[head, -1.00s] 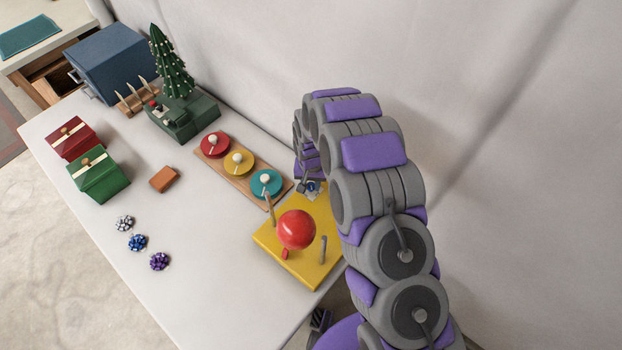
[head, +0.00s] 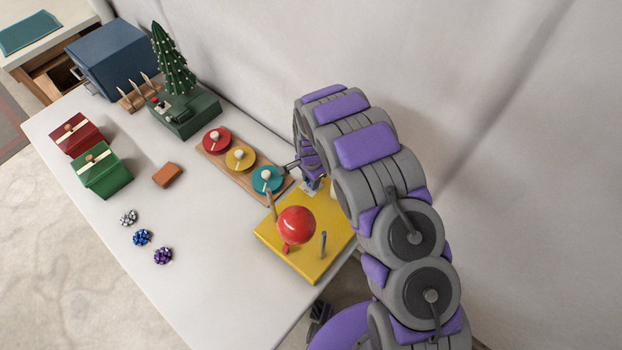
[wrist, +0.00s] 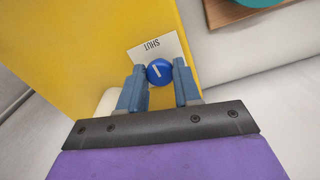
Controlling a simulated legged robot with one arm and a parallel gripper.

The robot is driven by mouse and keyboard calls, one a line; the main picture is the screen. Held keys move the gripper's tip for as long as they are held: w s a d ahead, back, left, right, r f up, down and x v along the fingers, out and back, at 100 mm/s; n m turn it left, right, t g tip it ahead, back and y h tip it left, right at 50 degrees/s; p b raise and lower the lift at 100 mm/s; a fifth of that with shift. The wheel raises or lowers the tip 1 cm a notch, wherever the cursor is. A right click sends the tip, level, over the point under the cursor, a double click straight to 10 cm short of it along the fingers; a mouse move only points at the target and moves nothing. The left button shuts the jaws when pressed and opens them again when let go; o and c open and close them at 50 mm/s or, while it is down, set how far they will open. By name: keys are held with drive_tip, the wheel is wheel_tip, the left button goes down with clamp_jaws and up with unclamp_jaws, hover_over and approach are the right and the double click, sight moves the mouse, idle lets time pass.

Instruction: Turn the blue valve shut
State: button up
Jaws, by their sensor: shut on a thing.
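The blue valve (wrist: 158,72) is a round knob with a short white line on its face, at the edge of the yellow board (wrist: 95,45). A white label (wrist: 148,47) reading SHUT lies beside it, upside down in the wrist view. The white line slants and does not point straight at the word. My gripper (wrist: 160,67) is shut on the knob, one blue-grey finger on each side. In the head view my gripper (head: 313,185) is at the far corner of the yellow board and covers the knob.
A wooden strip with red, yellow and teal discs (head: 267,180) lies close to my gripper. Gift boxes (head: 102,170) and bows stand farther left. The wall is behind my arm.

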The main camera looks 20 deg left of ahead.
drive_tip(key=shift+w+a+m, duration=0.1)
drive_tip(key=shift+m, duration=0.2)
idle(0.4)
drive_tip(key=o, duration=1.1)
drive_tip(key=shift+a, duration=0.1)
drive_tip(key=shift+c, duration=0.2)
drive_tip(key=shift+r, duration=0.5)
wheel_tip(320, 180, up, 16)
drive_tip(key=p, duration=0.1)
drive_tip(key=shift+r+p, duration=0.15)
drive_tip(key=shift+p, duration=0.2)
